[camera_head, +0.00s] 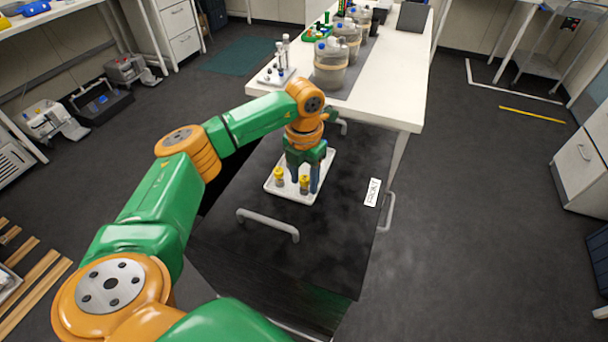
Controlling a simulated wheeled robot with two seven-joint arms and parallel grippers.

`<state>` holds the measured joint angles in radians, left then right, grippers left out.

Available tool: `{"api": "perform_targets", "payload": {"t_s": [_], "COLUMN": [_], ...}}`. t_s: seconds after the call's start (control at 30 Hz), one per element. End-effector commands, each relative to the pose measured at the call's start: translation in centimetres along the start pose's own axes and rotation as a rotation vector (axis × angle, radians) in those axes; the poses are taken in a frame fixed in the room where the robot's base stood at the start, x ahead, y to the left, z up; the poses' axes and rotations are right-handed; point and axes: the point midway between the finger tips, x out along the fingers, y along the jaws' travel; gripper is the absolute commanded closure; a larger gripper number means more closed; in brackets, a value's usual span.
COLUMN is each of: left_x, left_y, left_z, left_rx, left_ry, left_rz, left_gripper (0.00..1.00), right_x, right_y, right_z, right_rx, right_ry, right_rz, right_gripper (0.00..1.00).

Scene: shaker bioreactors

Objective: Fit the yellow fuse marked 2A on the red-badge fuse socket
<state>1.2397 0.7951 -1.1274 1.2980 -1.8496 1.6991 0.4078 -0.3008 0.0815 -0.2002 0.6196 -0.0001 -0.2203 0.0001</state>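Two small yellow-topped fuses (279,175) and (304,182) stand upright in a white tray (281,196) on the dark cart top. Any 2A marking is too small to read. My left gripper (304,184) points down over the tray, its two fingers apart. The right-hand fuse shows between or just in front of the fingertips; I cannot tell whether they touch it. A white base with grey posts (276,74) stands on the white bench; I cannot make out a red badge or a fuse socket. My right gripper is out of view.
The dark cart (335,245) has metal handles and a white FRONT label (372,192). The white bench (398,95) adjoins its far side, with several banded vessels (330,66) on a grey mat. The cart top in front of the tray is clear.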

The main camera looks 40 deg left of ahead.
Motion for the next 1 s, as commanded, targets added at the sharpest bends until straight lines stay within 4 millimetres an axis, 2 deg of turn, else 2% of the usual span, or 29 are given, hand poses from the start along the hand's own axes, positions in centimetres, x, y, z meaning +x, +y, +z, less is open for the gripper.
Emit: {"api": "perform_targets", "payload": {"t_s": [0.03,0.17,0.37,1.0], "left_x": [0.0,0.0,-0.1,-2.1], "left_y": [0.0,0.0,0.0,0.0], "left_z": [0.0,0.0,0.0,0.0], "left_rx": [0.000,0.000,0.000,0.001], "left_ry": [0.000,0.000,0.000,0.000], "left_rz": [0.000,0.000,-0.001,-0.001], "left_gripper": [0.66,1.00,1.00,1.00], "right_x": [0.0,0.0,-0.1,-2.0], "right_y": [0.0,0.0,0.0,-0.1], "right_z": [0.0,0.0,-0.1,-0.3], "right_rx": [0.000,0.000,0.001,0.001], "right_ry": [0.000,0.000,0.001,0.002], "right_rz": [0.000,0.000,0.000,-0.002], "right_gripper": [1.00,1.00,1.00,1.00]}}
